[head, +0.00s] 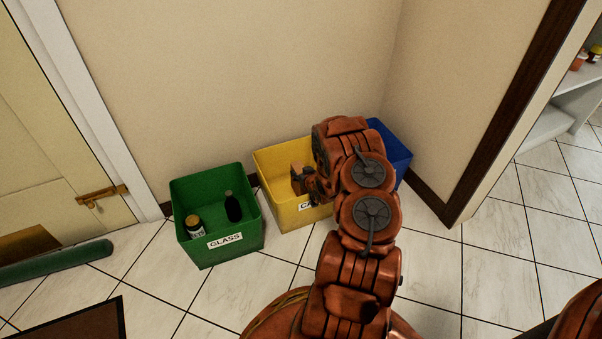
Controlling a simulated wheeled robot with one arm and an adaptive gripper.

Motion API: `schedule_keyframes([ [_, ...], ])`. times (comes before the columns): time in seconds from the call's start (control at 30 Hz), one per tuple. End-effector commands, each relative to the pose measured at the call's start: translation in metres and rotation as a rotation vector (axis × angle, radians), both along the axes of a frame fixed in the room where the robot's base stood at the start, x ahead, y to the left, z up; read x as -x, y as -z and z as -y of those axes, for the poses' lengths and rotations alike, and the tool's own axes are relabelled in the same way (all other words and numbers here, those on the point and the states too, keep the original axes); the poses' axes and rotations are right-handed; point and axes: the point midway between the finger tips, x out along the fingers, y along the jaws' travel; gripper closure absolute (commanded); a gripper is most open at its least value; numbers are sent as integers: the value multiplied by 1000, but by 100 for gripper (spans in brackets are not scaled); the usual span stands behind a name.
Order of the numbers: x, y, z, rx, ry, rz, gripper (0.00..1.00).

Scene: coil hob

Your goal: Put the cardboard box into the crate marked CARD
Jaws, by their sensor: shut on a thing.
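The yellow crate (274,163) stands against the wall between a green and a blue crate. Its white label is partly hidden by my arm; only the first letters, which look like "CA", show. My gripper (305,182) is over the front part of the yellow crate. It is shut on a small brown cardboard box (301,171). The box appears above or within the crate's opening; I cannot tell its exact height. My arm hides the right side of the yellow crate.
The green crate (188,250), labelled GLASS, holds a dark bottle (233,207) and a jar (194,226). The blue crate (397,151) is partly behind my arm. A door with a green roll (55,262) before it is at left. A doorway opens at right.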

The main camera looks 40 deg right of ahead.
Motion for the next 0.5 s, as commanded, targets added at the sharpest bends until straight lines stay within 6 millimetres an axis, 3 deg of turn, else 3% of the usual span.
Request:
schedule_keyframes([
  [0.37,0,7,0,0,-1,0,78],
  [0.4,0,7,0,1,0,0,52],
  [0.5,0,7,0,1,0,0,42],
])
